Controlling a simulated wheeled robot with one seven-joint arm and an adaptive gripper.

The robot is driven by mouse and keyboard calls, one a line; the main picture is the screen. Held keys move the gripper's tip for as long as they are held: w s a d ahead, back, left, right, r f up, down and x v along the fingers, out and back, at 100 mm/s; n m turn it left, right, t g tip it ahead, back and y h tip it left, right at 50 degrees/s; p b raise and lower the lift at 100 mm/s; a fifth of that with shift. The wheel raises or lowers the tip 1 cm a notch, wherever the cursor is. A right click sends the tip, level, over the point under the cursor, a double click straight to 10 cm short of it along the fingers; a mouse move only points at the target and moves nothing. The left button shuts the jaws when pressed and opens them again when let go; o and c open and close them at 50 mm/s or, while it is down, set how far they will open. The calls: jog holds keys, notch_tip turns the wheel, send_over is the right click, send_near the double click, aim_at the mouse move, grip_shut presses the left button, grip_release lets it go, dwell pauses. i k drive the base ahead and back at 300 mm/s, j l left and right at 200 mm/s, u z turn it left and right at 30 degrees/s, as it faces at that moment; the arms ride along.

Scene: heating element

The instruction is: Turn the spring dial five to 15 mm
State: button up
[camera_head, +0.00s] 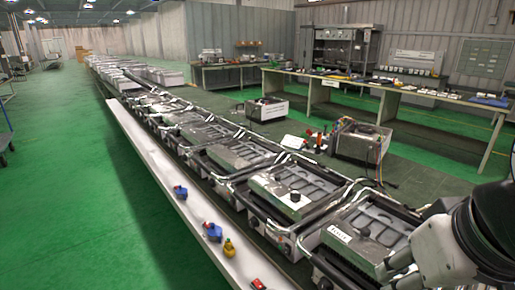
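A row of metal heating units (290,195) runs from the lower right to the far upper left. Small dark round knobs show on them: one on top of a unit (294,197), one on the nearest labelled unit (363,232), and one on a unit's front side (255,222). I cannot tell which of these, if any, is spring dial five, and no millimetre scale is readable. White and dark links of my arm fill the lower right corner, over the near end of the row. My gripper's fingers do not show.
A long pale ledge (150,170) runs along the row's left side. It carries blue items (212,231), a yellow item (229,249) and a red item (258,284). Green floor (70,200) lies open at left. A workbench (400,95) stands behind at right.

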aim_at(295, 197)
jog(key=i+j+z, duration=0.25)
jog(key=i+j, duration=0.5)
jog(key=j, duration=0.1)
